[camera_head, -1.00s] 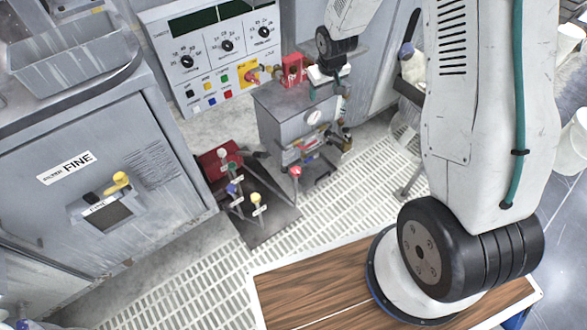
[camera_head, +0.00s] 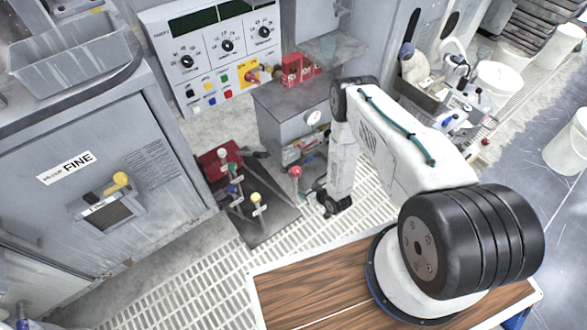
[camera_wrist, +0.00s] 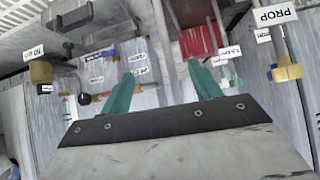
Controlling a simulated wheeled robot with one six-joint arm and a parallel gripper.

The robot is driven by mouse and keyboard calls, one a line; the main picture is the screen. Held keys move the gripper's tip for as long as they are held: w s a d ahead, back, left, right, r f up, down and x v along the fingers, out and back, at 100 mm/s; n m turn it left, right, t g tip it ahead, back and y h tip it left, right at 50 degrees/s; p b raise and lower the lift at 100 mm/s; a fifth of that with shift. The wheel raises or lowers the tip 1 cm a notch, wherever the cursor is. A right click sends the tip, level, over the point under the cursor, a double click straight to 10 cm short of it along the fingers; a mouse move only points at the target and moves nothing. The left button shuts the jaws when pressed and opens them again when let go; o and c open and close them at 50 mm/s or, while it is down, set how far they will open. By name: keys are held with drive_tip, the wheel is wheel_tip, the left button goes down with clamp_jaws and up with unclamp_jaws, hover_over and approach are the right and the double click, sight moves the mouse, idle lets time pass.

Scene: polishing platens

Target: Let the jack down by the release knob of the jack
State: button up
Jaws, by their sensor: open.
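My gripper (camera_wrist: 164,70) shows in the wrist view as two teal fingers spread apart with nothing between them. In the head view its end is low in front of the grey cabinet, beside the red-knobbed lever (camera_head: 295,172), with the fingers mostly hidden. In the wrist view a black ball knob (camera_wrist: 83,99) is left of the fingers, and a red part (camera_wrist: 198,40) is beyond them. A brass fitting (camera_wrist: 288,73) under a PROP tag (camera_wrist: 274,15) is at the right. I cannot tell which part is the jack's release knob; several tags are unreadable.
A dark floor plate (camera_head: 262,226) with several tagged levers lies left of my arm. The grey cabinet (camera_head: 283,112) with a gauge stands behind. A control panel (camera_head: 212,50) is at the back left. A wooden board (camera_head: 310,290) is in front.

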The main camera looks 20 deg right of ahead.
drive_tip(key=a+r+t+y, duration=0.1)
drive_tip(key=a+t, duration=0.1)
drive_tip(key=t, duration=0.2)
drive_tip(key=t+y, duration=0.2)
drive_tip(key=t, duration=0.2)
approach(294, 168)
drive_tip(key=w, duration=0.2)
drive_tip(key=w+a, duration=0.1)
drive_tip(key=shift+f, duration=0.35)
drive_tip(key=x, duration=0.7)
drive_tip(key=shift+w+f, duration=0.1)
drive_tip(key=shift+w, duration=0.1)
drive_tip(key=c, duration=1)
